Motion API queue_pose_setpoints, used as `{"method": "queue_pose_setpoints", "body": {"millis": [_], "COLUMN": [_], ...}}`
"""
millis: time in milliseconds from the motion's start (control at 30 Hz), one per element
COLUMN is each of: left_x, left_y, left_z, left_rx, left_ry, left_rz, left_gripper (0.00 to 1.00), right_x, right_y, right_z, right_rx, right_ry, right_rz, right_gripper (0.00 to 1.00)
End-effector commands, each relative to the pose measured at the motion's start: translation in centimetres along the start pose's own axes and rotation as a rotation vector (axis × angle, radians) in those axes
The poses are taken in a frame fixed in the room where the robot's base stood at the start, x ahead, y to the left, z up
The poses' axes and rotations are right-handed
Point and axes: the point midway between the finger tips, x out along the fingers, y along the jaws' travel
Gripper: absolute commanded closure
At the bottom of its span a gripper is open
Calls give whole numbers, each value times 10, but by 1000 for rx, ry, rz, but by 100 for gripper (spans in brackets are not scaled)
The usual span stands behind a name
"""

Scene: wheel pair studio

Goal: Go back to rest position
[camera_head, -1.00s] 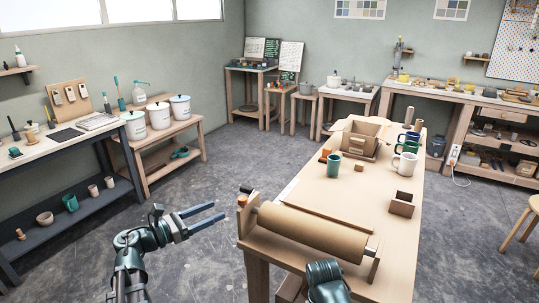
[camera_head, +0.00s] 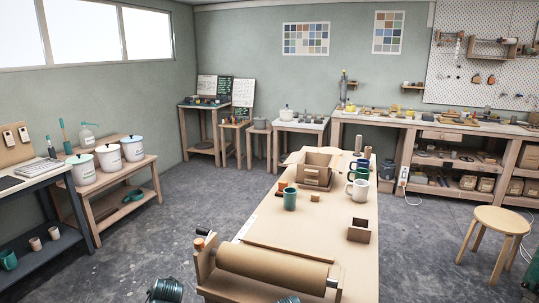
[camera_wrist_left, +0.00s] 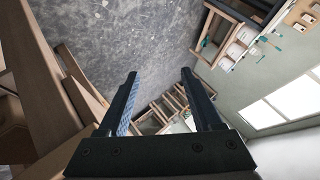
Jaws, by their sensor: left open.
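My left gripper (camera_wrist_left: 160,76) shows in the left wrist view with its two dark fingers spread apart and nothing between them. Beyond the fingers are the grey floor and wooden furniture, and a wooden edge lies close at the left of that view. In the head view only rounded parts of my two arms show at the bottom edge, by the front end of the long table (camera_head: 330,225). My left gripper is out of the head view. My right gripper is not seen in either view.
A paper roll (camera_head: 272,267) lies across the table's front end. A shelf with white buckets (camera_head: 108,158) is at left, a stool (camera_head: 501,220) at right. Floor (camera_head: 170,220) left of the table is clear.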

Motion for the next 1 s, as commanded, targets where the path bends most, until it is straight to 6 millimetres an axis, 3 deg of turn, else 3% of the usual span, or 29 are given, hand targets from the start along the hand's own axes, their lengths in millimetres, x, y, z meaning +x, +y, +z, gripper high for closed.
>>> {"method": "queue_pose_setpoints", "body": {"millis": [33, 200, 433, 467, 500, 800, 1000], "left_x": [-6, -34, -91, -101, -118, -201, -234], "left_y": [29, 105, 179, 185, 183, 204, 214], "left_z": [9, 34, 58, 59, 47, 12, 4], "left_rx": [-74, -263, -395, -398, -358, -133, -39], "left_ry": [-66, -290, -572, -603, -594, -602, -604], "left_rz": [88, 320, 545, 566, 564, 576, 575], "left_gripper": [34, 34, 34, 34, 34, 34, 34], "right_x": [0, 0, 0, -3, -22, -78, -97], "right_y": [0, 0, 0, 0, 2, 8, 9], "right_z": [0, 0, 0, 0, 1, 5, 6], "right_rx": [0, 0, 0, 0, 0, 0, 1], "right_ry": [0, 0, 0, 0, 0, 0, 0], "right_rz": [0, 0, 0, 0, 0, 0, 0], "right_gripper": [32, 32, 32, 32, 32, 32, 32]}}
